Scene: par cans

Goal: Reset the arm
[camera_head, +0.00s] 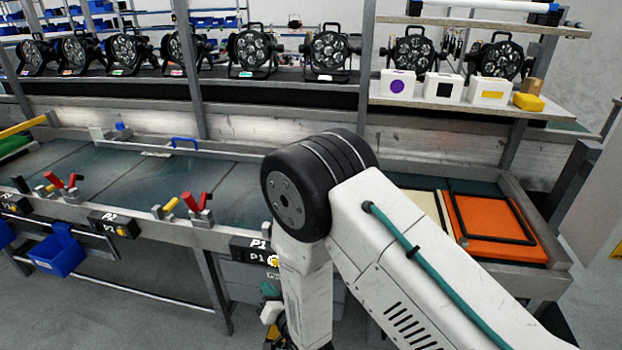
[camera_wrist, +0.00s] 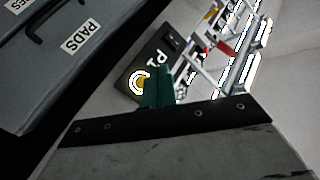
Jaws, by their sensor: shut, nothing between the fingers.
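My arm reaches forward from the lower right in the head view, and its forearm hangs down in front of the bench. My gripper (camera_wrist: 157,74) shows in the wrist view as teal fingers pressed together, with nothing between them. In the head view only a small teal part of it shows, low beside the forearm, and the fingertips cannot be made out. The gripper points toward the black P1 plate (camera_wrist: 145,72) with its yellow button; whether it touches the plate cannot be told.
The bench (camera_head: 235,190) runs across the head view, with red-handled clamps (camera_head: 195,203) on its front edge. An orange tray (camera_head: 490,225) lies at the right. Several par cans (camera_head: 252,50) line the back shelf. A grey PADS box (camera_wrist: 60,50) stands near the gripper.

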